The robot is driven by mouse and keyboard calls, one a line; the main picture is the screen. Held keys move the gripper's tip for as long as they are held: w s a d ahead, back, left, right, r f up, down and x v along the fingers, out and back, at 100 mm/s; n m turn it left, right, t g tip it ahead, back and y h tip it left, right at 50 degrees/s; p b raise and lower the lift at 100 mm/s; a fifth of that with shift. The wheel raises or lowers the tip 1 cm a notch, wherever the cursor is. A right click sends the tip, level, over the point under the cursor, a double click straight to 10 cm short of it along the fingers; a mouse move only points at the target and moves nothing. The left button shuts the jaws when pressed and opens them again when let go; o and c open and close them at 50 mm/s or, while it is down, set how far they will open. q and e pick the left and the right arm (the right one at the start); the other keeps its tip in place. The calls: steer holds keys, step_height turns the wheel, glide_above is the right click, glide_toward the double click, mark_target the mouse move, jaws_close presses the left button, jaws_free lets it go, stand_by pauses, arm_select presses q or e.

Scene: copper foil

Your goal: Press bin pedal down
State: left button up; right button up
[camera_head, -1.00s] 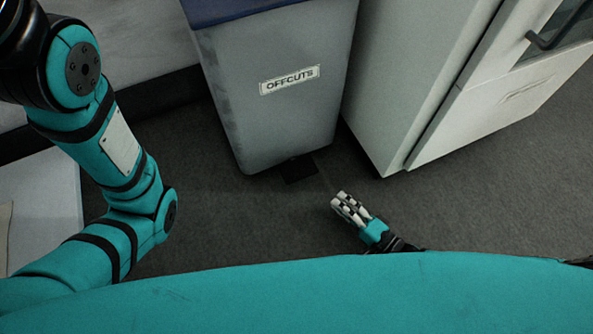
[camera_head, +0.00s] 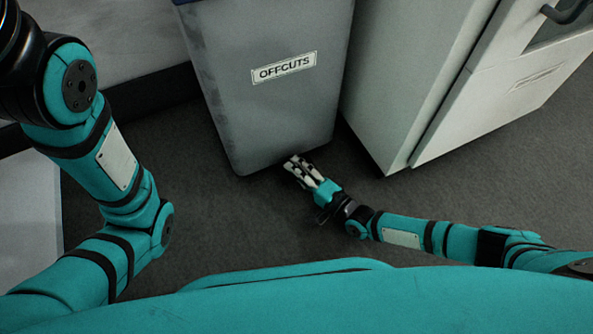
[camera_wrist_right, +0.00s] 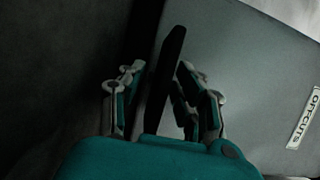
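The grey offcuts bin (camera_head: 272,110) stands on the floor, upright, with its label facing me. It also shows in the wrist view (camera_wrist_right: 245,75). My right gripper (camera_head: 295,165) is low at the bin's bottom front edge, and it hides the pedal in the head view. In the wrist view, a long dark piece that looks like the pedal (camera_wrist_right: 168,70) lies between the parted fingers of the right gripper (camera_wrist_right: 158,80). I cannot tell whether it is touched or pressed. My left arm shows at the left, but its gripper is out of view.
A pale cabinet (camera_head: 410,80) with a dark handle stands close to the right of the bin. A low pale block (camera_head: 28,205) is at the left. The dark floor (camera_head: 225,215) in front of the bin is clear.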

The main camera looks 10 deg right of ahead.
jaws_close()
stand_by(0.4)
